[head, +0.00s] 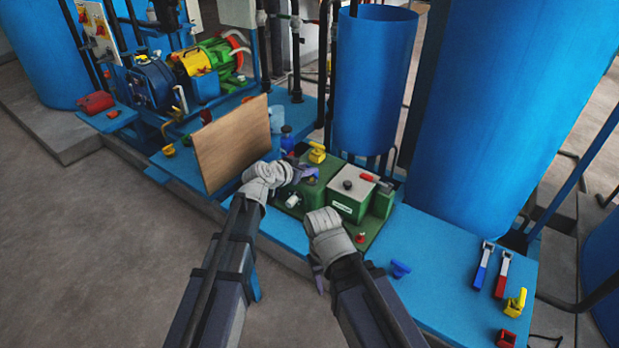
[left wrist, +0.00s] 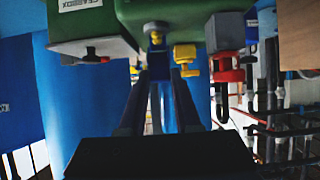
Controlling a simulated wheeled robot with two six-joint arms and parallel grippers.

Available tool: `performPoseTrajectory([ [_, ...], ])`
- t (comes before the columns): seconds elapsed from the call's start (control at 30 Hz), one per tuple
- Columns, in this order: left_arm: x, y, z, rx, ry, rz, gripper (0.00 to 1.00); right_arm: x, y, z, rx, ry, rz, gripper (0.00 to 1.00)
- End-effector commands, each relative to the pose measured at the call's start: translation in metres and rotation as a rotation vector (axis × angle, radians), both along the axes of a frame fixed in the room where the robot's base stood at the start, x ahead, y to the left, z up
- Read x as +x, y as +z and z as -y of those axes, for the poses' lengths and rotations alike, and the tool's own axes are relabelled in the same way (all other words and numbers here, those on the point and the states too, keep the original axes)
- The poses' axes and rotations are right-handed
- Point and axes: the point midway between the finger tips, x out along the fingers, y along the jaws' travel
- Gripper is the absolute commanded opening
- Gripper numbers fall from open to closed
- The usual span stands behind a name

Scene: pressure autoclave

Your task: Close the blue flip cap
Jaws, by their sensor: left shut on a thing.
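My left gripper (head: 304,172) reaches over the left end of the green machine (head: 335,197). In the left wrist view its two fingers (left wrist: 160,72) are close together on a small dark blue piece (left wrist: 157,46) with a yellow spot, below the green housing. This piece looks like the blue flip cap, but the view is dark and its angle cannot be told. In the head view the gripper hides it. My right gripper (head: 320,284) hangs in front of the platform edge, small and partly hidden by its wrist; its jaws cannot be read.
A yellow valve (head: 317,152) stands behind the left gripper, and a wooden panel (head: 232,143) stands to its left. A blue tank (head: 374,80) rises behind. Blue and red levers (head: 502,272) lie at the right. The blue platform (head: 450,285) is mostly clear between.

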Motion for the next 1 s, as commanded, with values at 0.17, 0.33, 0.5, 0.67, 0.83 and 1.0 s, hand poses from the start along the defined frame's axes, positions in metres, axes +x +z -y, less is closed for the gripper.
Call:
performPoseTrajectory([
  [0.17, -0.009, -0.022, -0.004, -0.095, -0.001, 0.125, 0.0, 0.0, -0.053, 0.0, 0.0, 0.001, 0.0, 0.5],
  [0.33, -0.012, -0.03, -0.007, -0.18, -0.001, 0.244, 0.0, 0.0, -0.093, 0.0, 0.0, 0.001, 0.0, 0.5],
  [0.5, -0.015, -0.038, -0.009, -0.264, -0.002, 0.357, 0.0, 0.0, -0.131, 0.0, 0.0, 0.001, 0.0, 0.5],
  [0.67, -0.016, -0.044, -0.01, -0.333, -0.003, 0.453, 0.0, 0.0, -0.163, 0.0, 0.0, 0.001, 0.0, 0.5],
  [0.83, -0.017, -0.048, -0.011, -0.395, -0.005, 0.538, 0.0, 0.0, -0.19, 0.001, -0.002, 0.001, 0.001, 0.5],
  [1.0, -0.017, -0.05, -0.011, -0.439, -0.005, 0.599, 0.0, 0.001, -0.208, 0.001, -0.005, 0.002, 0.001, 0.5],
])
